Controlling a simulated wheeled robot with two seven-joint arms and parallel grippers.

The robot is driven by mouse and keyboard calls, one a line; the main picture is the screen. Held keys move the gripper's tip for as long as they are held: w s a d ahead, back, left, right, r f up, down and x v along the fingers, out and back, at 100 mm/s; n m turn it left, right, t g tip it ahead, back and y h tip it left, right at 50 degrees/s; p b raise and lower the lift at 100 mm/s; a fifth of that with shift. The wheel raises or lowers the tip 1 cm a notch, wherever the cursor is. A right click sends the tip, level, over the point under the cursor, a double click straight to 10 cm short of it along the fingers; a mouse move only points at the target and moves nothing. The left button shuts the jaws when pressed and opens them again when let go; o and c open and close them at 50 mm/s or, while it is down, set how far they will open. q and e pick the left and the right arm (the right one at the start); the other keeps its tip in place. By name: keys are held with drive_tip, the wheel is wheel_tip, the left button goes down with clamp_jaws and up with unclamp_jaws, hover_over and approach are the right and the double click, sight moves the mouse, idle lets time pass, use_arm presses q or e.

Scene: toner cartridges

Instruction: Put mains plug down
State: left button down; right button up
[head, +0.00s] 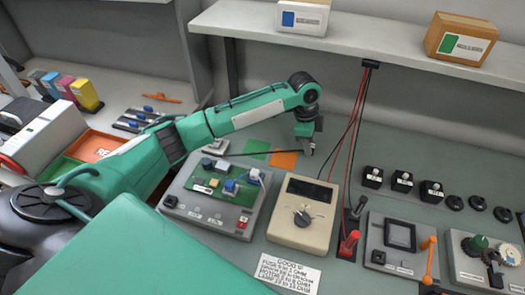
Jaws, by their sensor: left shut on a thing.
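My left arm reaches in from the left, and its gripper (309,148) points down above the bench, behind the beige meter. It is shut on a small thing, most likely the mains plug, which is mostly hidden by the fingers. A dark cable (262,153) runs left from the gripper toward the grey test unit (216,196). I cannot tell whether the held thing touches the bench. My right gripper is not in view.
Green and orange pads (284,159) lie left of the gripper. A beige meter (303,213) with a dial stands in front. Red and black leads (357,115) hang to the right, beside several black blocks (402,181). A shelf (370,40) with boxes runs above.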

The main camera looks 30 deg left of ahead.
use_arm(q)
drive_tip(key=s+a+p, duration=0.1)
drive_tip(key=a, duration=0.4)
drive_tip(key=s+a+p, duration=0.1)
drive_tip(key=a+p, duration=0.1)
drive_tip(key=a, duration=0.4)
drive_tip(key=s+a+p, duration=0.1)
drive_tip(key=s+a, duration=0.1)
drive_tip(key=a, duration=0.3)
drive_tip(key=shift+a+r+p, duration=0.1)
drive_tip(key=shift+a+p, duration=0.2)
drive_tip(key=shift+a, duration=0.1)
drive_tip(key=shift+f+p, duration=0.7)
drive_tip(key=shift+f, duration=1.15)
drive_tip(key=c, duration=1.1)
unclamp_jaws()
drive_tip(key=shift+f, duration=0.1)
drive_tip(key=shift+o, duration=0.2)
